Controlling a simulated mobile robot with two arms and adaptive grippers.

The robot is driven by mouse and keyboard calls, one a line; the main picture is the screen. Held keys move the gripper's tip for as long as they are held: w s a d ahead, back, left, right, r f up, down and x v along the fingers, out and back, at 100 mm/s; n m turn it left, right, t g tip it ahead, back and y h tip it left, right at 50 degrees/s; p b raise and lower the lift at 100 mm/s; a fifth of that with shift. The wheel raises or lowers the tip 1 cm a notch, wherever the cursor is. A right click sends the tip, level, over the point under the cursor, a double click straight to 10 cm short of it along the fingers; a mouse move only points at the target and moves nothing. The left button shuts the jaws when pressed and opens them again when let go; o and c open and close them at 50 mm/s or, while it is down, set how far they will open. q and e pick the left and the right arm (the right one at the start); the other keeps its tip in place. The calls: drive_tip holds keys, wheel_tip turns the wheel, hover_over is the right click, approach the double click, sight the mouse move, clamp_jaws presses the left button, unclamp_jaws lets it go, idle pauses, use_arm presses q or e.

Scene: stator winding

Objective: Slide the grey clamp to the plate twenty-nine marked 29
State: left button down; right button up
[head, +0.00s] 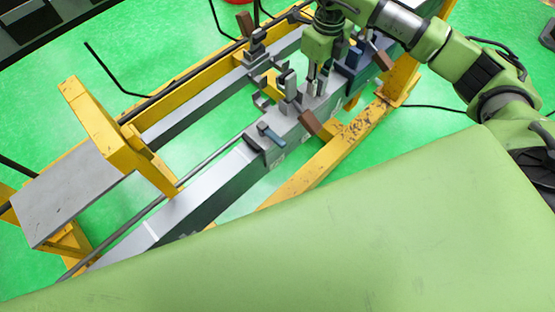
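My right gripper (318,78) reaches down from the top over the grey beam (205,195), among the clamps on it. Its fingertips are small and crowded by the clamps, so I cannot tell whether they are open or touch anything. A grey upright clamp (288,86) stands just left of the gripper. Another clamp with a blue-grey handle (271,134) sits further down the beam toward the lower left. A dark blue clamp (353,58) is right of the gripper. Small pale markings show on the beam's side, but I cannot read 29. My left gripper is not in view.
Brown handles stick out at the beam (312,124) and behind it (247,24). A yellow frame (345,138) runs along the near side. A yellow upright (105,125) stands at the left. The beam's lower-left stretch is clear. A large pale green surface fills the foreground.

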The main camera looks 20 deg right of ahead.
drive_tip(key=s+a, duration=0.1)
drive_tip(key=a, duration=0.1)
drive_tip(key=s+a, duration=0.1)
drive_tip(key=a, duration=0.3)
drive_tip(key=shift+s+a+p, duration=0.35)
drive_tip(key=shift+s, duration=0.05)
drive_tip(key=shift+a, duration=0.1)
drive_tip(key=o, duration=0.3)
drive_tip(key=shift+r, duration=0.15)
wheel_tip(320, 180, up, 10)
drive_tip(key=p, duration=0.5)
